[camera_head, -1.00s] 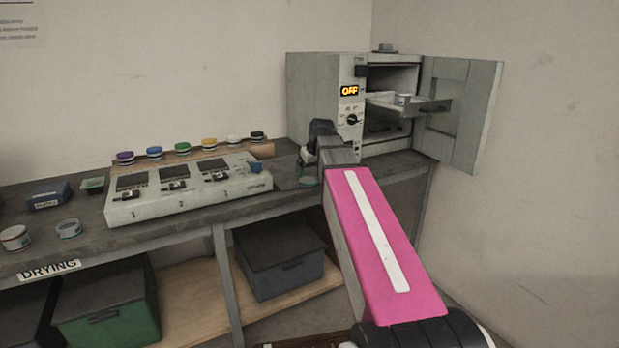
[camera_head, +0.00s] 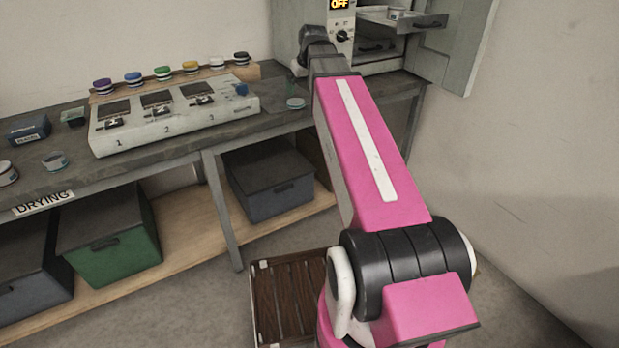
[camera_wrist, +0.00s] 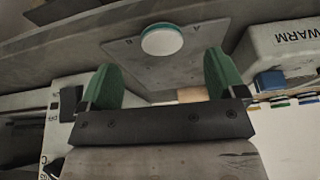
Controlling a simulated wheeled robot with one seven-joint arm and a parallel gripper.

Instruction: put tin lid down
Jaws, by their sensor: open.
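The tin lid (camera_wrist: 161,40) is a round white disc with a green rim. In the head view my wrist hides most of the gripper.
A three-station panel (camera_head: 172,115) stands left of the mat, with several coloured-lid tins on a wooden rack (camera_head: 240,72) behind. An oven (camera_head: 290,30) with its door (camera_head: 445,60) open and tray (camera_head: 400,22) out stands at right. A small tin (camera_head: 55,160) sits at left.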

